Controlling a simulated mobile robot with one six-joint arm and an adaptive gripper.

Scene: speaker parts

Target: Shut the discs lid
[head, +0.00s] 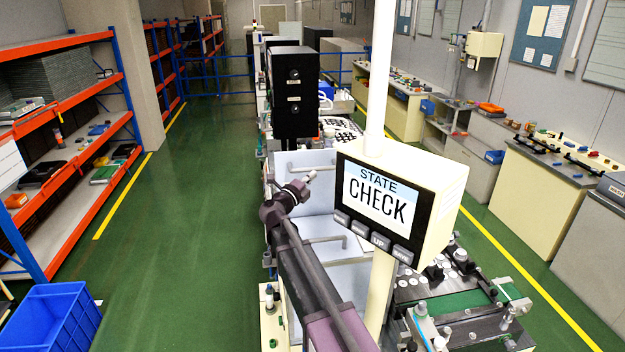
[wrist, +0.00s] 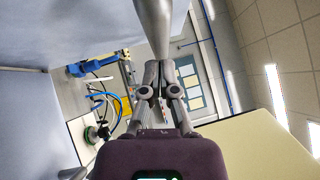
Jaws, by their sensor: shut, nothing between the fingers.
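A pale grey panel with a bar handle (head: 305,168) stands behind my gripper in the head view. A second pale panel with a bar handle (head: 325,239) lies nearer, partly behind my arm. I cannot tell which of them is the discs lid; no label shows. My gripper (head: 306,180) is beside these panels, left of the screen. In the wrist view its fingers (wrist: 158,66) are together and empty. A grey rounded bar (wrist: 155,22) shows just past the fingertips; whether they touch it is unclear. A pale blue-grey surface (wrist: 25,110) fills the left side.
A CHECK screen (head: 378,195) on a white post (head: 380,70) stands right of my arm and hides part of the machine. A black tower (head: 294,90) stands behind the panels. The green floor at left is clear up to the orange shelves (head: 70,150) and blue crate (head: 50,315).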

